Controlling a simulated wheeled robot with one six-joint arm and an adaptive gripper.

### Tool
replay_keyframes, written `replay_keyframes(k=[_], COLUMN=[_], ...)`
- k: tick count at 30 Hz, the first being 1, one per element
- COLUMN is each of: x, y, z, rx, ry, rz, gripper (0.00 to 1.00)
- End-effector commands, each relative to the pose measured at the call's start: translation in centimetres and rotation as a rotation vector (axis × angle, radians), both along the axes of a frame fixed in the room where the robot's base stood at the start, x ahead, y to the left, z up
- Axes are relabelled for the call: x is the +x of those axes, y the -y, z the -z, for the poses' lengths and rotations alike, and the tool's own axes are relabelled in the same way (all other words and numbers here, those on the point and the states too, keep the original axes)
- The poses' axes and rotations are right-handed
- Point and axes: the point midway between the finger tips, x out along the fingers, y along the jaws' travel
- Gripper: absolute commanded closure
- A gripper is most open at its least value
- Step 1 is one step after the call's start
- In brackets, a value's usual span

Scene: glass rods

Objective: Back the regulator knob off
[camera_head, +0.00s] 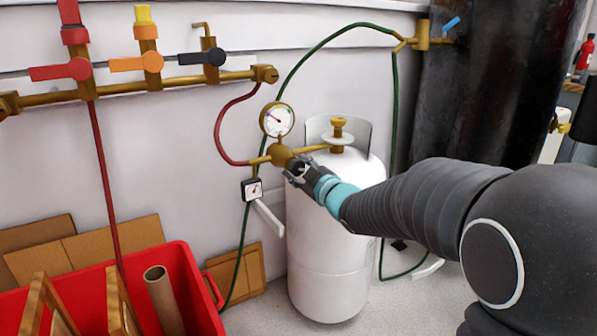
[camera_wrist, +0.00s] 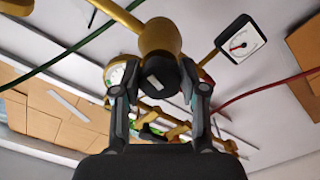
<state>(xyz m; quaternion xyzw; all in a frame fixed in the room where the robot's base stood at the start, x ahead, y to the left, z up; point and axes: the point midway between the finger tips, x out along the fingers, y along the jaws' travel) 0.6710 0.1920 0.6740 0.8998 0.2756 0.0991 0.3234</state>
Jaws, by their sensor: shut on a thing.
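The brass regulator (camera_head: 281,155) sits in front of the white gas cylinder (camera_head: 330,240). In the wrist view its brass body (camera_wrist: 159,36) is above a dark round knob (camera_wrist: 157,76) with a white mark on its face. My gripper (camera_wrist: 160,86) is shut on this knob, one finger on each side of it. In the head view my gripper (camera_head: 299,172) reaches the regulator from the lower right and mostly hides the knob. A round dial gauge (camera_head: 277,119) stands on top of the regulator. Its needle is too small to read surely.
A square gauge (camera_head: 252,189) hangs below left of the regulator. A red hose (camera_head: 219,125) and a green hose (camera_head: 280,95) run close by. A manifold pipe (camera_head: 120,87) with coloured valves is on the wall. A red crate (camera_head: 190,285) stands at lower left.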

Motion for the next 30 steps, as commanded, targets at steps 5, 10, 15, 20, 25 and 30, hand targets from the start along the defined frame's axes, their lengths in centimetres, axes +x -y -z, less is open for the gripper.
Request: replay_keyframes(k=[5, 10, 15, 20, 25, 30], x=[0.03, 0.03, 0.04, 0.05, 0.05, 0.05], y=[0.04, 0.05, 0.06, 0.05, 0.05, 0.05], z=[-0.03, -0.04, -0.04, -0.04, -0.04, -0.04], rx=[-0.108, -0.183, -0.230, -0.249, -0.256, -0.256], ry=[0.073, 0.124, 0.155, 0.168, 0.173, 0.173], rz=[0.001, 0.001, 0.001, 0.001, 0.001, 0.001], gripper=[0.92, 0.92, 0.92, 0.92, 0.92, 0.92])
